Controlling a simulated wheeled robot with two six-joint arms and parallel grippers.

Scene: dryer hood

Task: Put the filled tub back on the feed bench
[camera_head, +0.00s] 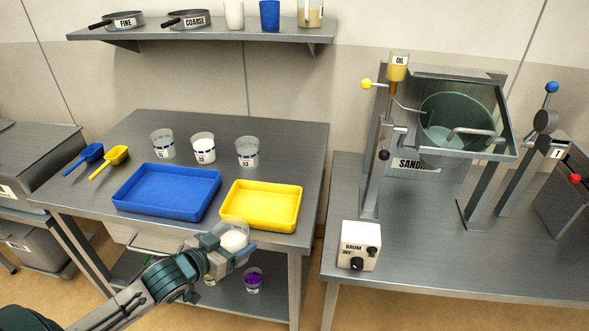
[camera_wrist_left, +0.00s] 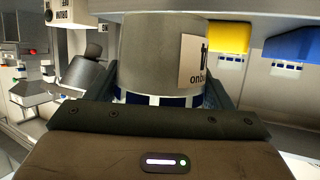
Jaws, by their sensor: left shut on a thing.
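My left gripper (camera_head: 226,254) is shut around a clear tub (camera_head: 236,233) with white contents, held in front of the bench's front edge near the yellow tray. In the left wrist view the tub (camera_wrist_left: 160,60) fills the space between the two fingers, with a white label and a blue band on it. The feed bench (camera_head: 250,127) is a grey metal table; three labelled tubs stand toward its back: a left one (camera_head: 162,147), a middle one (camera_head: 203,150) and a right one (camera_head: 247,155). My right gripper is not in view.
A blue tray (camera_head: 167,192) and a yellow tray (camera_head: 262,206) lie along the bench front. A blue scoop (camera_head: 84,159) and a yellow scoop (camera_head: 110,161) lie at left. A drum machine (camera_head: 455,120) and control box (camera_head: 359,246) stand on the right table. A purple-filled tub (camera_head: 253,281) is below.

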